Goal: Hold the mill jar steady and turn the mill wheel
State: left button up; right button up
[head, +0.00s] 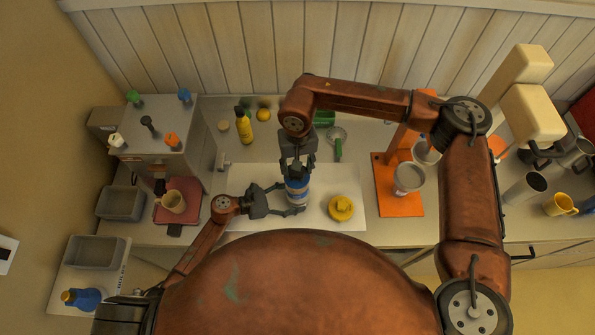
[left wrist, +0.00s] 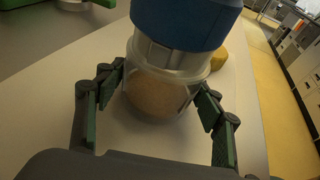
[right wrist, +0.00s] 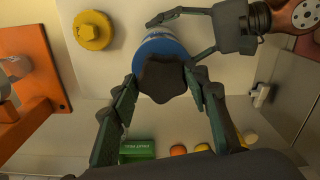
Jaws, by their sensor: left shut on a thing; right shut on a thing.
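The mill jar (head: 297,193) stands on the white board, with a blue band and a pale lower body. In the left wrist view the jar (left wrist: 172,60) has clear lower walls with brown contents. My left gripper (head: 290,203) reaches it from the left and is shut around its lower body; its fingers also show in the left wrist view (left wrist: 160,90). The dark lobed mill wheel (right wrist: 162,80) sits on top of the jar. My right gripper (right wrist: 160,84) comes from above and is shut on the wheel. In the head view the right gripper (head: 297,163) largely hides the wheel.
A yellow round knobbed object (head: 341,208) lies right of the jar on the white board (head: 325,218). An orange stand (head: 400,205) is further right. A yellow bottle (head: 243,128) and a green-handled strainer (head: 337,148) are behind.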

jog(key=c, duration=0.7)
jog(key=m, duration=0.7)
jog(key=shift+f, duration=0.1)
jog(key=m, duration=1)
jog(key=shift+m, duration=0.4)
jog(key=m, duration=0.9)
jog(key=shift+w+m, duration=0.1)
jog(key=shift+m, duration=0.3)
jog(key=o, duration=1.3)
